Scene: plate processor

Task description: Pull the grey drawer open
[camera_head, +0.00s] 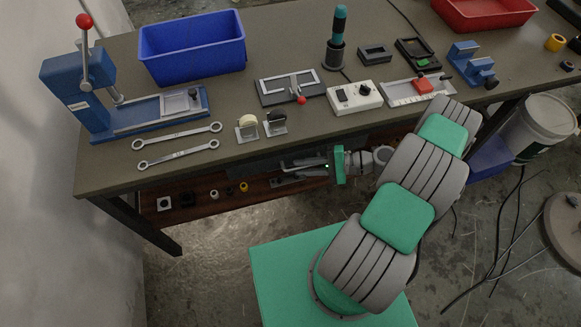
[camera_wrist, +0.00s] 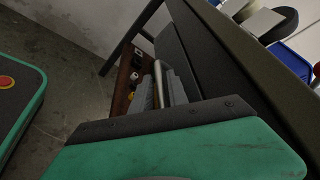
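The grey drawer (camera_wrist: 188,45) shows as a dark front under the table's edge in the wrist view, and it looks closed. In the head view its front lies in shadow under the table. A light metal bar handle (camera_wrist: 157,72) stands out from it. My gripper (camera_head: 288,168) is at the drawer front, below the table edge. In the wrist view my gripper (camera_wrist: 160,88) has its fingers apart, one on each side of the handle. Whether either finger touches the handle is not clear. My green gripper body hides the lower part of that view.
The table (camera_head: 235,145) overhangs just above my gripper. A brown lower shelf (camera_head: 215,205) with several small parts runs below it. Two wrenches (camera_head: 178,135), a blue bin (camera_head: 192,48) and a white control box (camera_head: 354,97) are on the tabletop. A white bucket (camera_head: 540,128) stands at the right.

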